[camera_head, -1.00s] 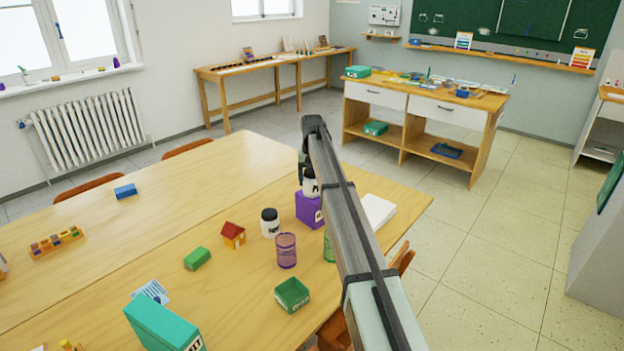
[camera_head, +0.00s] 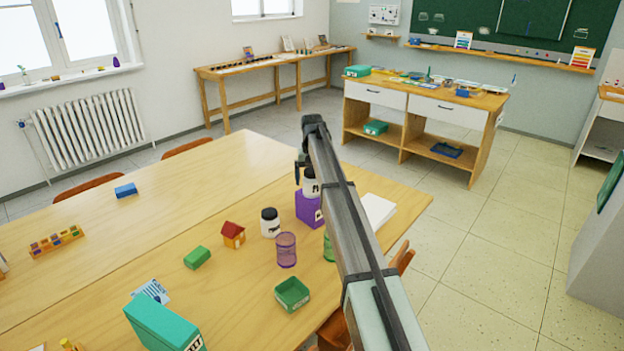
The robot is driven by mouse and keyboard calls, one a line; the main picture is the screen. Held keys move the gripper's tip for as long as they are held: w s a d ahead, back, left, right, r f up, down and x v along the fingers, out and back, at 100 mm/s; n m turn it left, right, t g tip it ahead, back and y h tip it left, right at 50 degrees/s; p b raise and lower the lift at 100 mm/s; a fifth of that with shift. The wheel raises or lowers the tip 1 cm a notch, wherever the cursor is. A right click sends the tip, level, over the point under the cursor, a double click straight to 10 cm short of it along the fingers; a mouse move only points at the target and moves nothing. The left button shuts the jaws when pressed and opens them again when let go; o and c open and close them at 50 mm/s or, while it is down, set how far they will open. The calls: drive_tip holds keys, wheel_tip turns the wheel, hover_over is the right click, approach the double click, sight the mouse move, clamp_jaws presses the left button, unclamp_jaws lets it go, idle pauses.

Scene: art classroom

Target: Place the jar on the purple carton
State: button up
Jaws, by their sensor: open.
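A white jar (camera_head: 311,187) with a dark label stands upright on top of the purple carton (camera_head: 307,208), as far as I can see; my arm hides its right side. My gripper (camera_head: 304,174) is at the jar's upper part, pointing down. One dark finger shows just left of the jar, with a small gap between them. The other finger is hidden behind my arm. The gripper is open. A second white jar with a black lid (camera_head: 270,223) stands upright on the table, left of the carton.
A purple mesh cup (camera_head: 286,250), a green tray (camera_head: 292,294), a small red-roofed house (camera_head: 233,234) and a green block (camera_head: 197,258) stand nearby on the table (camera_head: 130,235). White paper (camera_head: 378,210) lies right of my arm. The table's left middle is mostly clear.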

wheel_tip(320, 180, up, 12)
idle(0.5)
